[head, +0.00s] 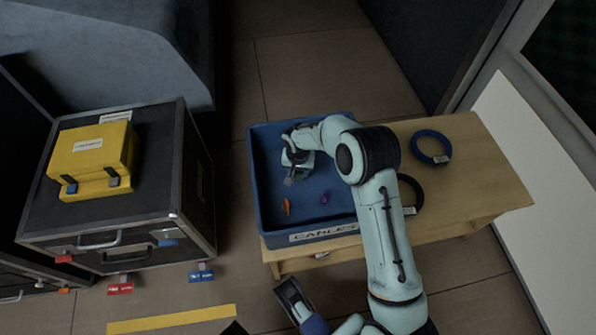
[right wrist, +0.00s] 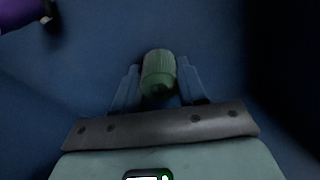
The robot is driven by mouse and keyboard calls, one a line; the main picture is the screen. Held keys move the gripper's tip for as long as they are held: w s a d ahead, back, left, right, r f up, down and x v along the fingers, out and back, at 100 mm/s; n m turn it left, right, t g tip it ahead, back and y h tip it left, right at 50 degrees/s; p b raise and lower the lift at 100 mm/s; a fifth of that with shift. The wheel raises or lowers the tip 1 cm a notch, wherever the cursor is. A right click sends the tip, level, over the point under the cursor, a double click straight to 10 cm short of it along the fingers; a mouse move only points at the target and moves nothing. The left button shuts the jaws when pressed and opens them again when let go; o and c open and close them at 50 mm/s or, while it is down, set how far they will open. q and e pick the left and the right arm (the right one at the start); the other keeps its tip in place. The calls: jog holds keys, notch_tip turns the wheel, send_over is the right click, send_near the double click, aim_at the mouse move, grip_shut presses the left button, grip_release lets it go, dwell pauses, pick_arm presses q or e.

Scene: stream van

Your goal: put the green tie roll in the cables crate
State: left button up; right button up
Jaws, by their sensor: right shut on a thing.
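The blue cables crate (head: 258,190) stands on a wooden bench, with a "CABLES" label on its front wall. My right gripper (head: 292,178) is inside the crate's outline in the head view, near its back left part. In the right wrist view, the gripper (right wrist: 160,88) is shut on the green tie roll (right wrist: 159,70), which sits between the two fingers against the blue of the crate. The roll is mostly hidden by the gripper in the head view. I cannot tell whether it touches the crate floor.
An orange item (head: 286,207) and a purple item (head: 324,199) lie in the crate. A blue cable ring (head: 432,147) and a black ring, partly behind my arm, lie on the bench (head: 480,160). A yellow case (head: 92,155) sits on a black flight case (head: 190,190) at left.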

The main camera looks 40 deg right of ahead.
aim_at(298, 174)
pick_arm(q)
jog(key=shift+s+f, duration=0.1)
jog(key=shift+s, duration=0.1)
pick_arm(e)
jog(key=shift+f, duration=0.2)
jog(key=shift+f, duration=0.1)
jog(key=o, duration=1)
pick_arm(q)
jog(key=shift+s+f, duration=0.1)
pick_arm(e)
jog(key=shift+r, duration=0.25)
pick_arm(q)
jog(key=w+r+t+p, duration=0.2)
jog(key=w+r+p, duration=0.1)
jog(key=w+r, duration=0.2)
jog(key=shift+w+d+r, duration=0.35)
jog(key=shift+w+d, duration=0.05)
jog(key=shift+w, duration=0.4)
pick_arm(e)
jog(key=r, duration=0.8)
jog(key=s+a+r, duration=0.1)
jog(key=r, duration=0.2)
jog(key=shift+r, duration=0.4)
pick_arm(q)
jog(key=shift+s, duration=0.1)
